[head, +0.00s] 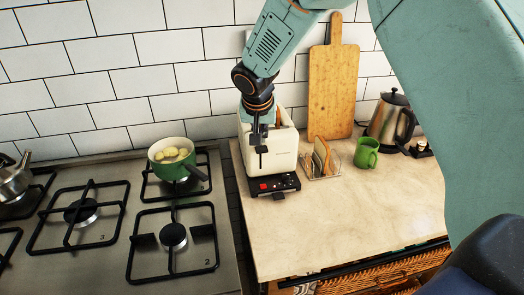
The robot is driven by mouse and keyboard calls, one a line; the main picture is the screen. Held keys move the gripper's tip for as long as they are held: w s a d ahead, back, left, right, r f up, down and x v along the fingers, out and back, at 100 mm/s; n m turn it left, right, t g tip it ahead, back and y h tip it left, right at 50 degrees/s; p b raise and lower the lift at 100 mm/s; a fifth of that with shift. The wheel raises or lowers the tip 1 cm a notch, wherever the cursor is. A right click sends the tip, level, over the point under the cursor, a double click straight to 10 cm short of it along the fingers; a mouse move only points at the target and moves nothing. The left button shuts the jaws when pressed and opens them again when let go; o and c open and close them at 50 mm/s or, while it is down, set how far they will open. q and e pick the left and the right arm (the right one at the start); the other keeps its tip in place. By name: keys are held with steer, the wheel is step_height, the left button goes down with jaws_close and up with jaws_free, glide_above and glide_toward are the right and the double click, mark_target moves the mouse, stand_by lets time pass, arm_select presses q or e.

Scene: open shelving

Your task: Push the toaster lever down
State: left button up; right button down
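The cream toaster (284,158) stands at the left end of the counter, on a black base with a red button and small controls. My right arm reaches in from the right and over the top. My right gripper (259,140) points down at the front face of the toaster and covers part of it. A small dark piece shows at its fingertips, and I cannot tell whether this is the lever or a finger, or whether they touch. The finger gap is too small to make out. My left gripper is not in view.
A wire rack (322,166) with bread slices stands just right of the toaster. Beyond it are a green mug (367,154), a kettle (391,120) and a leaning cutting board (331,85). A green pot (174,172) sits on the stove (115,262). The front counter is clear.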

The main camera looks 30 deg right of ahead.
mark_target(262, 149)
steer(key=shift+b+x, duration=0.35)
steer(key=shift+x, duration=0.75)
steer(key=shift+f, duration=0.5)
steer(key=shift+w+d+f+b, duration=0.2)
steer(key=shift+d+f+b, duration=0.05)
steer(key=shift+f+b, duration=0.1)
steer(key=shift+w+f, duration=0.1)
steer(key=shift+w, duration=0.1)
steer(key=shift+s+a, duration=0.15)
steer(key=shift+s, duration=0.1)
step_height(262, 149, down, 7)
steer(key=b, duration=0.6)
steer(key=shift+w, duration=0.1)
steer(key=shift+s+a+r+b, duration=0.15)
steer(key=shift+s+r+b, duration=0.15)
steer(key=shift+b, duration=0.1)
steer(key=s+a+f+v, duration=0.1)
steer(key=v, duration=1.3)
steer(key=shift+s+b, duration=0.3)
steer(key=shift+b, duration=0.05)
